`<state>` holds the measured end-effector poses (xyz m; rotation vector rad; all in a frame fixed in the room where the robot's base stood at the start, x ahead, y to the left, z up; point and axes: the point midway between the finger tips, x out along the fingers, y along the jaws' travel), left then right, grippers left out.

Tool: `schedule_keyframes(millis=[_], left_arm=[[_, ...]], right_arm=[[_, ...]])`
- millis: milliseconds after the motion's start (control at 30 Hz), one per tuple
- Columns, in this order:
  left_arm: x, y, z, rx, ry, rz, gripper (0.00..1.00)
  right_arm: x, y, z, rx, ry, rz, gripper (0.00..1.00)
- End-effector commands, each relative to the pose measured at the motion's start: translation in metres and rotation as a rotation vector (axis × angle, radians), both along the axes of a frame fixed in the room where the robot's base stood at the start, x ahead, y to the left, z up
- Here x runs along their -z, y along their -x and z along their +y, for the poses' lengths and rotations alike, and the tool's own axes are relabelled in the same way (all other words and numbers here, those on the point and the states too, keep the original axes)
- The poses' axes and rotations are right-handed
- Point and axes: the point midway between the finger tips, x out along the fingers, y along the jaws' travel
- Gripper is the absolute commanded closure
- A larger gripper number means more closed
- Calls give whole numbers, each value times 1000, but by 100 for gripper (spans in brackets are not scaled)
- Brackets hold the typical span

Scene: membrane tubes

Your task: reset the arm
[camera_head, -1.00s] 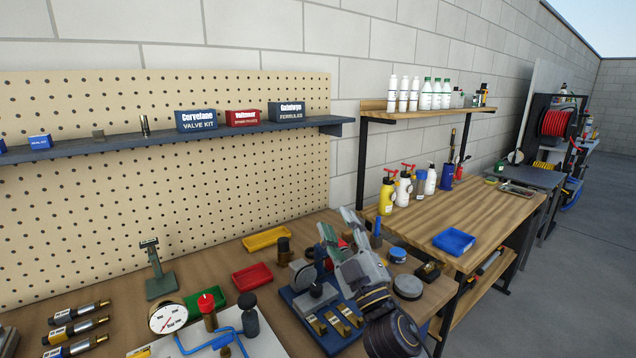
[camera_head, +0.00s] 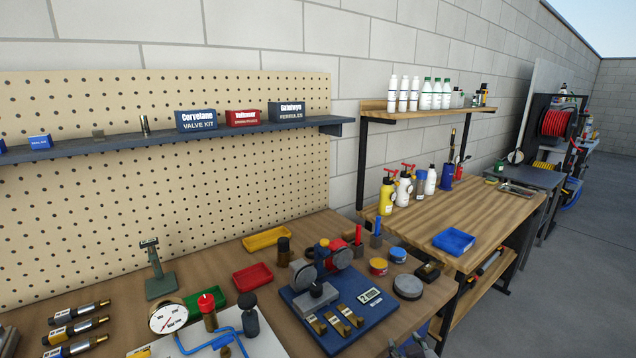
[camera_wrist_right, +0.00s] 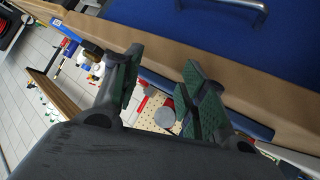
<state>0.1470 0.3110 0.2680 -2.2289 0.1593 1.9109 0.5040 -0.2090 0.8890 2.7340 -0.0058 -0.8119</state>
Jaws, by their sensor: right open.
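My right gripper (camera_head: 415,347) shows only in part at the bottom edge of the head view, in front of the bench's front edge. In the right wrist view its two green-padded fingers (camera_wrist_right: 160,78) are spread apart with nothing between them. The blue fixture (camera_head: 357,343) on the bench carries grey round parts, several brass pieces and a small display. The gripper is apart from it, nearer the camera. My left gripper is not in view.
A pressure gauge (camera_head: 168,317), a red tray (camera_head: 253,277) and a yellow tray (camera_head: 267,239) stand on the bench. A wooden table (camera_head: 480,215) with bottles and a blue tray (camera_head: 453,241) is to the right. The wrist view shows a blue panel (camera_wrist_right: 215,35) with a metal handle.

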Motion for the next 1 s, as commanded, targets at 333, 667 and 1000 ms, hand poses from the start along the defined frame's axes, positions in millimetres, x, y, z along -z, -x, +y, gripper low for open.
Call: schedule_keyframes(millis=[333,667,1000], left_arm=[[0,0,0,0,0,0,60],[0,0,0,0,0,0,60],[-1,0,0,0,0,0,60]], right_arm=[[75,92,-13,34,-88,389,58],[102,148,-14,30,-131,590,58],[123,174,-14,23,-150,696,58]])
